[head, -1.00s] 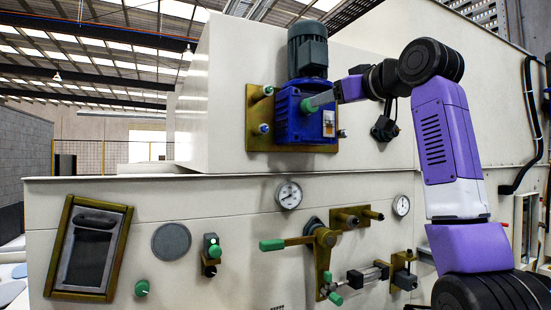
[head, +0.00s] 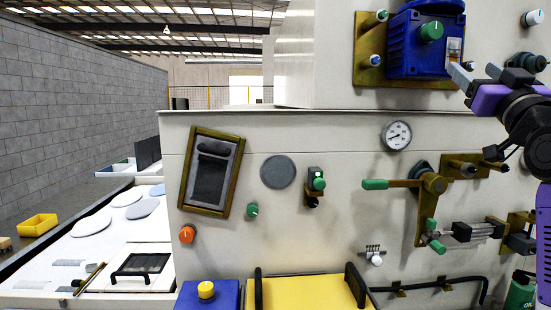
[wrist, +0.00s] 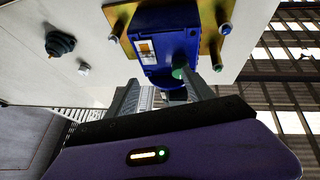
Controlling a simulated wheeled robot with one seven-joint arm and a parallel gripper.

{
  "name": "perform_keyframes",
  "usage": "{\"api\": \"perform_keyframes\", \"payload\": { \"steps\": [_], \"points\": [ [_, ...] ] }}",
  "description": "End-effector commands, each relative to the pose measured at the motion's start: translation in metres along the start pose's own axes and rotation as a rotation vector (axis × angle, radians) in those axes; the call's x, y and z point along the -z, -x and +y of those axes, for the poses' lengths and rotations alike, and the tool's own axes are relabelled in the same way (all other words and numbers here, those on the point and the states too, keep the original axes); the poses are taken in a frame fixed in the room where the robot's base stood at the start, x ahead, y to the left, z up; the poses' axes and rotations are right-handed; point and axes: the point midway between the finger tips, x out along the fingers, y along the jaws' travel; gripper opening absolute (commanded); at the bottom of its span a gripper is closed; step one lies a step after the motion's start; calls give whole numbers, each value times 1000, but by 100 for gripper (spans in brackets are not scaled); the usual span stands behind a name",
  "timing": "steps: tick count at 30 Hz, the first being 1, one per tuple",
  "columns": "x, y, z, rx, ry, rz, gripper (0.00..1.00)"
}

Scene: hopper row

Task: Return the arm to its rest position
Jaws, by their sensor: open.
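My gripper (head: 470,72) is at the right edge of the head view, just right of and below the green knob (head: 431,31) on the blue motor unit (head: 408,45). Its grey fingers are apart with nothing held, and the knob stands clear of them. The purple arm is partly cut off by the frame. In the wrist view the gripper (wrist: 160,84) shows two spread fingers, with the blue unit (wrist: 172,40) and its green knob (wrist: 179,73) beyond them.
The cream machine panel carries a gauge (head: 397,135), a green-handled lever (head: 376,184), a framed hatch (head: 210,172) and an orange knob (head: 187,234). A yellow lid (head: 300,290) stands below. A yellow bin (head: 38,225) is at left.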

Motion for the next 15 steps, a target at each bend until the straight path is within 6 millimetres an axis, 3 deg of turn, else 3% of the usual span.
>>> {"api": "perform_keyframes", "payload": {
  "steps": [1,6,15],
  "points": [
    [-27,16,-3,-9,-11,-2,61],
    [-93,70,-13,-37,-36,7,61],
    [-189,184,-39,-66,-63,-16,61]
  ]
}}
